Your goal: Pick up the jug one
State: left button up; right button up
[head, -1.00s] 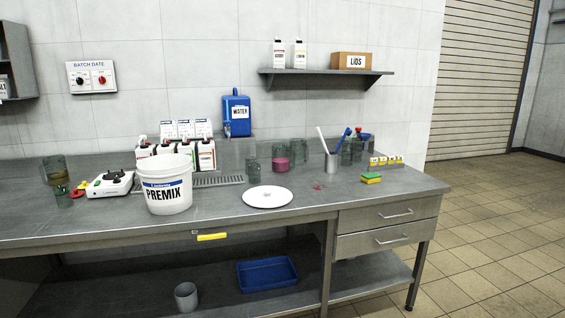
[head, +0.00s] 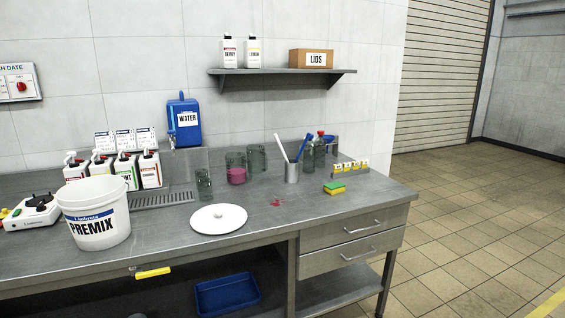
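Several clear grey-green jug-like vessels stand upright on the steel bench (head: 330,208). One (head: 204,184) stands alone near the drain grate. Another (head: 257,158) stands farther back, next to a vessel (head: 236,160) with a pink item (head: 236,176) at its foot. I cannot read any label that marks one of them as jug one. Neither of my grippers is in view.
A white PREMIX bucket (head: 95,218) and white bottles (head: 149,169) stand at left. A utensil pot (head: 292,172) and sponge (head: 335,188) are at right. Floor (head: 450,240) right of the bench is clear.

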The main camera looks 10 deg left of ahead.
aim_at(235, 161)
jog(key=u, duration=0.45)
jog(key=i, duration=1.45)
jog(key=u, duration=0.95)
